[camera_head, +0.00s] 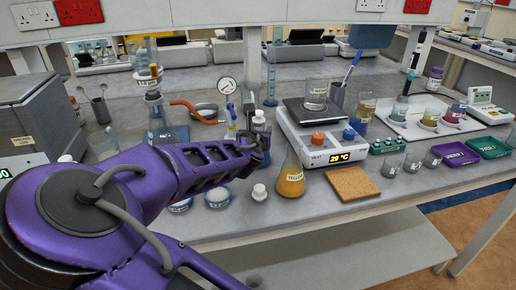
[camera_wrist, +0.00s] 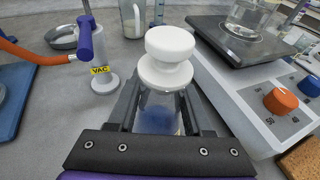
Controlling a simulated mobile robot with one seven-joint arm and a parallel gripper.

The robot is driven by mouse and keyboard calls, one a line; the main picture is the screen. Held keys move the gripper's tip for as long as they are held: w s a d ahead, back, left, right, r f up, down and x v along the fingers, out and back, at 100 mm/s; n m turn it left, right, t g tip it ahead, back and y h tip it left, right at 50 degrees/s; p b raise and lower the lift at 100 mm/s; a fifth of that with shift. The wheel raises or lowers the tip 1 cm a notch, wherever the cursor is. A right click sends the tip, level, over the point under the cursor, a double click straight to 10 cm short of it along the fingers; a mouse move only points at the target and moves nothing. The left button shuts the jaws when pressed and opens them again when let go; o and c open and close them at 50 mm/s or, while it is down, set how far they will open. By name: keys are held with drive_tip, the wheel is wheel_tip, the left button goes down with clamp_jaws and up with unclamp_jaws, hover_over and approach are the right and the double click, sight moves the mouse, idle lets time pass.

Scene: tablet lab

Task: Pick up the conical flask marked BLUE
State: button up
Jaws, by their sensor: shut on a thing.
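My gripper (camera_head: 262,146) is shut on a clear glass vessel with a white stopper (camera_wrist: 168,58) and blue contents (camera_wrist: 160,118). In the wrist view the vessel stands upright between the two dark fingers. Its lower part and any label are hidden there by my gripper, so I cannot read a marking or make out a conical shape. In the head view its white top (camera_head: 259,116) shows just above my gripper, left of the hotplate. A conical flask marked YELLOW (camera_head: 290,180), with orange-yellow contents, stands on the bench to the right of my gripper.
The hotplate (camera_head: 338,155) reads 29 °C and carries a black plate with a beaker (camera_head: 316,95). A cork mat (camera_head: 352,183) lies in front of it. A loose white stopper (camera_head: 259,192) lies near the front edge. A VAC stand (camera_wrist: 100,72) with an orange hose is close on the left.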

clamp_jaws()
